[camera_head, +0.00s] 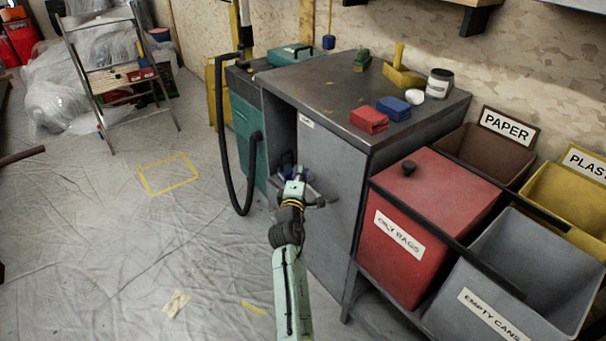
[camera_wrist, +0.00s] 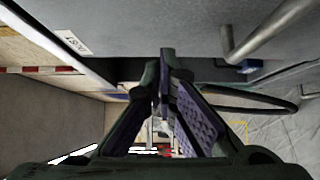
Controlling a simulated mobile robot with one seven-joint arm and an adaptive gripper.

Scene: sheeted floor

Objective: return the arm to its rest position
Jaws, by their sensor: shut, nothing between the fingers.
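My gripper (camera_head: 289,171) is in front of the grey cabinet (camera_head: 335,165), close to the gap at its left side. The mint and black arm reaches up to it from the bottom of the head view. In the wrist view the two dark fingers (camera_wrist: 160,68) come together at their tips, with no object held between them. The fingertips are small and partly hidden by the wrist in the head view.
A grey bar handle (camera_wrist: 268,32) is close by in the wrist view. A black hose (camera_head: 250,160) hangs left of the cabinet. The red oily rags bin (camera_head: 440,200) and grey empty cans bin (camera_head: 478,303) stand right. Sheeted floor (camera_head: 130,240) at left is mostly clear.

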